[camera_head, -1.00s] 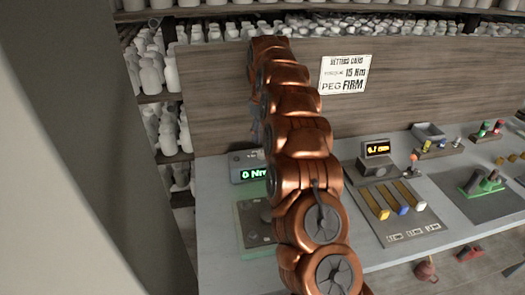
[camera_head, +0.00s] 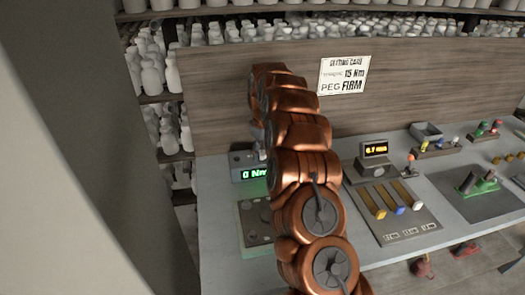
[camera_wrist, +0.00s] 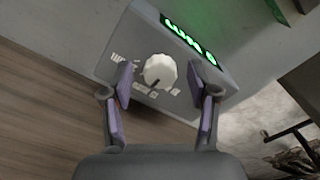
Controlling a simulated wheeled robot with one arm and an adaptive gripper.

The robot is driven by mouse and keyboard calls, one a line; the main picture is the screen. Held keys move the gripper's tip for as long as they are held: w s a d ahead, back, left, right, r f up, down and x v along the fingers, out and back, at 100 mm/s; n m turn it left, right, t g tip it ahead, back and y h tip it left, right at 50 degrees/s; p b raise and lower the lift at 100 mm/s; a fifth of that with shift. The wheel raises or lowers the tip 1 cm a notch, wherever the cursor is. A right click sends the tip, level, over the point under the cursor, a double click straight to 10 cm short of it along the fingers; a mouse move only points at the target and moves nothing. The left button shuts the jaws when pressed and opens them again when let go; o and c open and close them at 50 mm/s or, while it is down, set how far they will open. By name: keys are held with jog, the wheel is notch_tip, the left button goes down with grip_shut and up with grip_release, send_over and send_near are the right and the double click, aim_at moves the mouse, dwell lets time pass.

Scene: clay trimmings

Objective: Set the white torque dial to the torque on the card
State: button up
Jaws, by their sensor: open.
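The white torque dial (camera_wrist: 160,71) is a ribbed knob on a grey box (camera_head: 241,158) with a green display (camera_head: 254,173) reading "0 Nm". In the wrist view the display (camera_wrist: 188,40) is upside down. My gripper (camera_wrist: 163,97) is open, its two fingers at either side of the dial with a gap around it; I cannot tell whether they are at its height. In the head view my arm hides the dial and most of my gripper. The settings card (camera_head: 344,75) on the wooden back panel reads torque 15 Nm, peg FIRM.
Right of my arm a panel (camera_head: 416,229) has yellow, blue and white sliders, with an orange-lit display (camera_head: 375,149) behind it. Shelves of white bottles are behind and left.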

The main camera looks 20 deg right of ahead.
jog(key=shift+c, duration=0.4)
grip_shut()
jog(key=shift+f+b, duration=0.1)
jog(key=shift+b, duration=0.3)
jog(key=shift+f+m+b, duration=0.15)
jog(key=shift+m+b, duration=1.25)
jog(key=shift+b, duration=0.2)
jog(key=m+b, duration=0.3)
jog(key=m, duration=0.1)
jog(key=shift+s+a+m+b, duration=0.1)
jog(key=shift+m+b, duration=0.3)
jog(key=shift+r, duration=0.25)
